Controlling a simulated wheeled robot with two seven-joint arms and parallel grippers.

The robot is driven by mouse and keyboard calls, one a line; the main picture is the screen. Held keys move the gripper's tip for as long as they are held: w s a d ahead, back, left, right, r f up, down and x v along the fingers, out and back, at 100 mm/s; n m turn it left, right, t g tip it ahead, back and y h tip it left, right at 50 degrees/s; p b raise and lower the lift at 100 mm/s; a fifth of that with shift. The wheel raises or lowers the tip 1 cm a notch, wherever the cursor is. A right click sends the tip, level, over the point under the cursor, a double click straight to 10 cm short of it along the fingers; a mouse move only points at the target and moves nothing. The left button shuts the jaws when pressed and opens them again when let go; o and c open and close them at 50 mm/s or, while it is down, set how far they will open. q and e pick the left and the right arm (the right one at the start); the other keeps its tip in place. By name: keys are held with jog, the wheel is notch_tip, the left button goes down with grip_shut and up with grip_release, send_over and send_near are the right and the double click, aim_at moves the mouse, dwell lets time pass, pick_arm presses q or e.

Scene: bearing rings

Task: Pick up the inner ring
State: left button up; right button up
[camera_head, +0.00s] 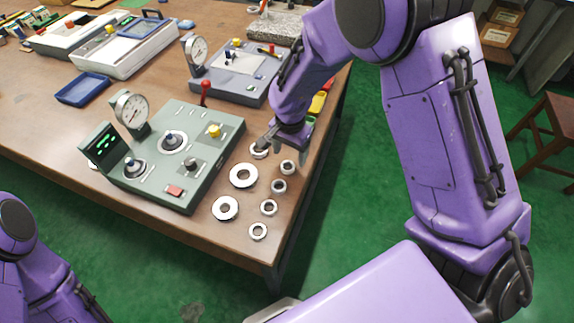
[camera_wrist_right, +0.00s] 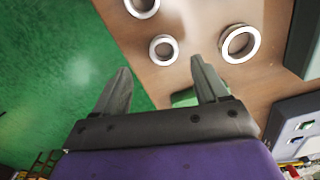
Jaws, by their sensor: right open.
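Several metal rings lie flat on the wooden table. In the head view, a column of smaller rings, the top one a small ring (camera_head: 284,171), runs along the right edge, beside larger rings such as a wide ring (camera_head: 233,177). I cannot tell which one is the inner ring. My right gripper (camera_head: 284,149) is above the top of the ring group, partly covering a ring (camera_head: 258,155). In the right wrist view, the gripper (camera_wrist_right: 160,76) is open and empty, with a small ring (camera_wrist_right: 163,61) beyond its fingertips and a larger ring (camera_wrist_right: 240,59) to the right. My left gripper is out of view.
A green-grey gauge device (camera_head: 200,180) stands left of the rings. A grey device (camera_head: 225,90) and a blue tray (camera_head: 82,90) are behind it. The table edge is close on the rings' right, with green floor (camera_head: 340,190) beyond.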

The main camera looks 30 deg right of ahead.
aim_at(288, 169)
jog(key=f, duration=0.5)
jog(key=shift+w+a+f+p, duration=0.1)
jog(key=shift+w+f+p, duration=0.2)
jog(key=shift+w+p, duration=0.1)
jog(key=shift+s+r, duration=0.1)
jog(key=shift+s, duration=0.1)
jog(key=c, duration=1.2)
jog(key=shift+o, duration=0.2)
